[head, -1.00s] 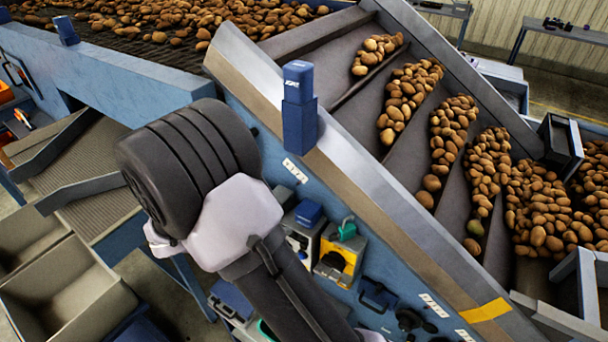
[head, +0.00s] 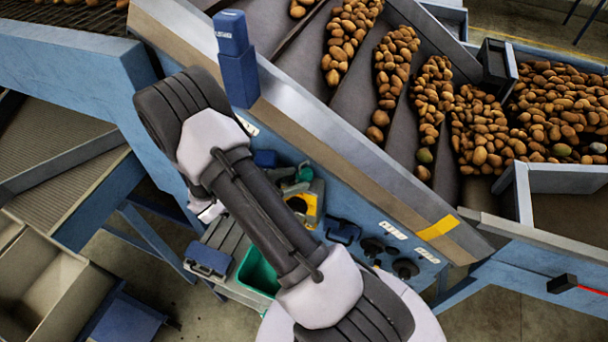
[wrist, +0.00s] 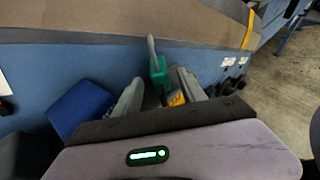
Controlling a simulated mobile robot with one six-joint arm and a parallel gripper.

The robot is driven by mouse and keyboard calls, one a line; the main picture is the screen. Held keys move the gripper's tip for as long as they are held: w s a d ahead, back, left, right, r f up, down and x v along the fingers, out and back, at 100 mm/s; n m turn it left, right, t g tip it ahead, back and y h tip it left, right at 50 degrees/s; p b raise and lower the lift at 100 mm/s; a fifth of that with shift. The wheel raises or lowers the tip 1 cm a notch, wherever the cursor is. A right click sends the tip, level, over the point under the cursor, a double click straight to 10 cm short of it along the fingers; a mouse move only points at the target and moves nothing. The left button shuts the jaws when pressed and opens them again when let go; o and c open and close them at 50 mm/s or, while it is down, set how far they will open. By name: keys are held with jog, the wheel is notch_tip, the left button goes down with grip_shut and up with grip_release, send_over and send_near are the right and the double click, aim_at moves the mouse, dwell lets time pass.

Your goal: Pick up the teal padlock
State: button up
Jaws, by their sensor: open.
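The teal padlock (head: 304,174) is beside the upper edge of a grey box with a yellow front (head: 312,212) on the grader's blue side panel. In the wrist view the padlock (wrist: 158,68) shows a teal body with a grey shackle pointing up. My gripper (wrist: 158,80) is open, with one grey finger to the left of the padlock and one to the right. The padlock appears between or just beyond the fingertips; I cannot tell the depth or any contact.
A blue box (wrist: 80,108) is left of the fingers. The grader's metal rail (head: 330,120) slopes above the padlock, with a blue post device (head: 236,60) on it. Black knobs (head: 405,268) sit to the right. A green bin (head: 257,272) and a blue-lidded case (head: 208,260) are below.

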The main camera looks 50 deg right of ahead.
jog(key=shift+d+f, duration=0.15)
jog(key=shift+d, duration=0.2)
jog(key=shift+s+a, duration=0.1)
grip_shut()
